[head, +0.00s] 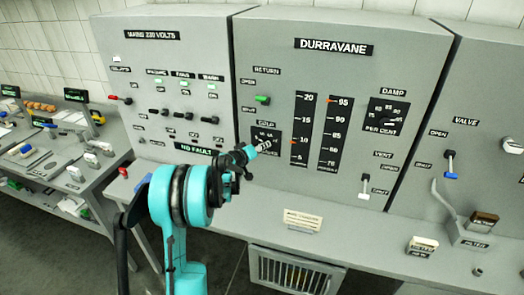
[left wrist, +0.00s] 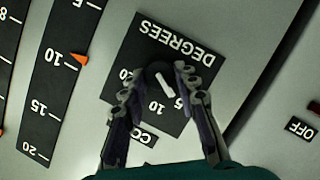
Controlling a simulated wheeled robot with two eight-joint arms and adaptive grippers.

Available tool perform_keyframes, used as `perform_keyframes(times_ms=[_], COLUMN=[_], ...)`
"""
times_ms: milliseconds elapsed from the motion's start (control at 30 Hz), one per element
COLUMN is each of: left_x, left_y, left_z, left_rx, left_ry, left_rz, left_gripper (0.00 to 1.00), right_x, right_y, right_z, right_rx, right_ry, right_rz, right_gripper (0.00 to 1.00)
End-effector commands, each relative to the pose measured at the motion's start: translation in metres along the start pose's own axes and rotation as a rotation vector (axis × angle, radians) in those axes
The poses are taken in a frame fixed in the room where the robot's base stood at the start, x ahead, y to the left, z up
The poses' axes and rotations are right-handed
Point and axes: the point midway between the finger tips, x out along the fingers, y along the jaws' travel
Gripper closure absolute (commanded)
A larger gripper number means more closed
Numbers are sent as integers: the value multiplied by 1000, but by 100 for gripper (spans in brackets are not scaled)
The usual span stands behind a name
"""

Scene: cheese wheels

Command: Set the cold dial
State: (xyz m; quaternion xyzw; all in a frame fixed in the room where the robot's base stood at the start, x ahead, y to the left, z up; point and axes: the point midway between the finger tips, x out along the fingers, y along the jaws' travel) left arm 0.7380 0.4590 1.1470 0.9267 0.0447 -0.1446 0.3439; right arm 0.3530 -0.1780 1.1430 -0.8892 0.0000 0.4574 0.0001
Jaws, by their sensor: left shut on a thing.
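The cold dial is a dark round knob (left wrist: 161,78) with a white line, on a black plate marked DEGREES (left wrist: 152,42). In the left wrist view the plate appears upside down. The lower end of the white line lies near the 5 and 10 marks. My left gripper (left wrist: 157,84) has its fingers on both sides of the knob and is shut on it. In the head view my left gripper (head: 265,146) reaches the dial's plate (head: 259,136) and partly covers it. My right gripper is not in view.
Right of the dial are two scales; the left scale (head: 303,128) has its orange marker near 10, the right scale (head: 334,135) near 95. A DAMP dial (head: 387,116) and VENT lever (head: 365,184) are further right. A card (head: 302,220) stands on the ledge below.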

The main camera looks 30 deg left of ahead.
Motion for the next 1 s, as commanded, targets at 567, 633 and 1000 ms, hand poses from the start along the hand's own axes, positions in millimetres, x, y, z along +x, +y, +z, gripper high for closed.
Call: perform_keyframes(times_ms=[567,633,1000], left_x=[0,0,-2], left_y=[0,0,0], left_z=[0,0,0], left_rx=[-37,-37,-36], left_ry=[0,0,0], left_rz=[15,14,14], left_gripper=[99,57,50], right_x=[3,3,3], right_y=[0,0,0], right_z=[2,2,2], right_rx=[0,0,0], right_ry=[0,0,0], right_rz=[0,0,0], right_gripper=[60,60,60])
